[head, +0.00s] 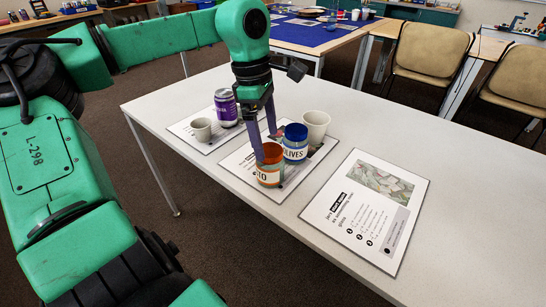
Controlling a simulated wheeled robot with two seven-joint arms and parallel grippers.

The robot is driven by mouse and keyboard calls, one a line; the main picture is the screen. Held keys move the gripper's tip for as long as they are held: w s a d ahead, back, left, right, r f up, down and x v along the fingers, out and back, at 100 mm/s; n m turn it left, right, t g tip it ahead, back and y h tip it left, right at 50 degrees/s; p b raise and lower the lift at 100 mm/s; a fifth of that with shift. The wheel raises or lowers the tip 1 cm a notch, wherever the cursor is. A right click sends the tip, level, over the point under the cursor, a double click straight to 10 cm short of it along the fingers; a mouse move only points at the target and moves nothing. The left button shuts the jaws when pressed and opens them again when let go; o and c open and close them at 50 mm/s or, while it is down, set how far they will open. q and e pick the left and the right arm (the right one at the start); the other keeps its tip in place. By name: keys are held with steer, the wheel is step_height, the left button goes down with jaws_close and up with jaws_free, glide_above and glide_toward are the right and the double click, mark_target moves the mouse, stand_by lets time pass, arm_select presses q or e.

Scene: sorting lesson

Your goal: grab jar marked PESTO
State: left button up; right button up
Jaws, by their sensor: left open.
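An orange jar (270,178) stands upright on the middle sheet on the white table. Its white label shows letters that look like "TO"; the rest is hidden. My left gripper (265,146) reaches down from above, open, with its dark purple fingers apart at the orange jar's top. One finger overlaps the jar in the picture; I cannot tell whether it touches. A blue-lidded jar marked OLIVES (295,153) stands close behind and to the right of the orange jar. My right gripper is not in view.
A white cup (316,126) stands behind the OLIVES jar. The right sheet (350,238) is bare. The white table (450,190) is clear at the right. Chairs stand beyond.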

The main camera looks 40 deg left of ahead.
mark_target(272, 164)
arm_select(q)
steer(key=f, duration=0.5)
steer(key=w+d+f+b, duration=0.1)
steer(key=f, duration=0.2)
steer(key=shift+f, duration=0.3)
steer(key=shift+r, duration=0.1)
steer(key=c, duration=1.3)
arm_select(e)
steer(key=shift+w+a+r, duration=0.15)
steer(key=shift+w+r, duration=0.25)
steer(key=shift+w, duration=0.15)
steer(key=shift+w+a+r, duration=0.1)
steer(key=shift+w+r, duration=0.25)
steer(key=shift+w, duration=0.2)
